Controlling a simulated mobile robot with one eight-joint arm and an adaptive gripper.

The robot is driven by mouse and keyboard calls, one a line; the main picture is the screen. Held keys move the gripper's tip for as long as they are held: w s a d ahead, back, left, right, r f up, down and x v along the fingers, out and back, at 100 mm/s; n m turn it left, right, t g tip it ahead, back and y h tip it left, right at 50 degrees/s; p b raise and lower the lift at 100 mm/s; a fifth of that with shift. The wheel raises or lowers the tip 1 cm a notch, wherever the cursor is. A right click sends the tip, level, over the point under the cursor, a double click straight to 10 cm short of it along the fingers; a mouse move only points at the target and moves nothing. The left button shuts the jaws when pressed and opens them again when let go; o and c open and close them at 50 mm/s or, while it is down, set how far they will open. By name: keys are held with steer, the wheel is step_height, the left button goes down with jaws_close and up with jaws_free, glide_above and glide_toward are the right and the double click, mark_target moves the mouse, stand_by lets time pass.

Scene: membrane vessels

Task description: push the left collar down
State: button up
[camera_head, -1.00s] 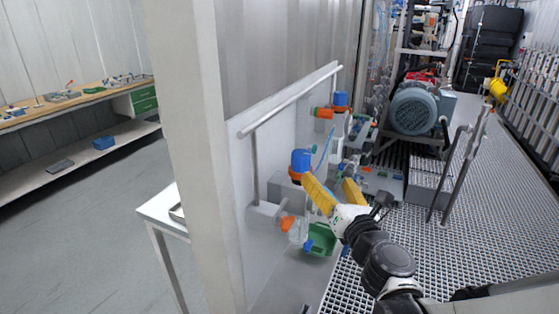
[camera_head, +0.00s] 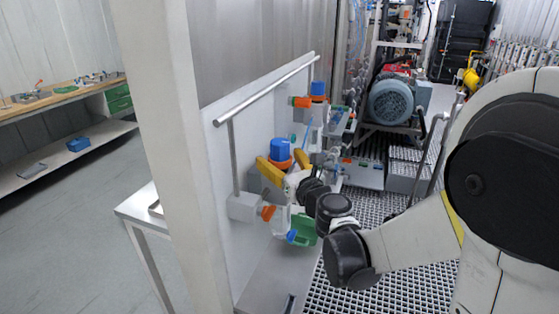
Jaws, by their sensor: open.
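The left vessel stands by the white panel, with a blue cap (camera_head: 280,148) on top and an orange collar (camera_head: 282,164) just below it. My gripper (camera_head: 286,166) is open, with its yellow fingers on either side of the left vessel at about collar height. The left finger partly covers the collar, and I cannot tell if it touches. A second vessel with a blue cap (camera_head: 318,88) and an orange part (camera_head: 300,102) stands farther back to the right. The left vessel's lower body is partly hidden by my gripper.
A metal rail (camera_head: 268,90) runs along the top of the white panel (camera_head: 225,140). A green part (camera_head: 303,228) and an orange fitting (camera_head: 268,212) sit below my gripper. A white post (camera_head: 165,130) stands close on the left. A blue motor (camera_head: 392,100) is farther back.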

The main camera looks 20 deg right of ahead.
steer(key=c, duration=1.4)
steer(key=shift+f+b, duration=0.7)
steer(key=shift+f, duration=0.05)
steer(key=shift+s, duration=0.15)
steer(key=o, duration=1.4)
steer(key=shift+a, duration=0.1)
steer(key=s+d, duration=0.2)
steer(key=s, duration=0.9)
steer(key=shift+s, duration=0.35)
steer(key=shift+d, duration=0.1)
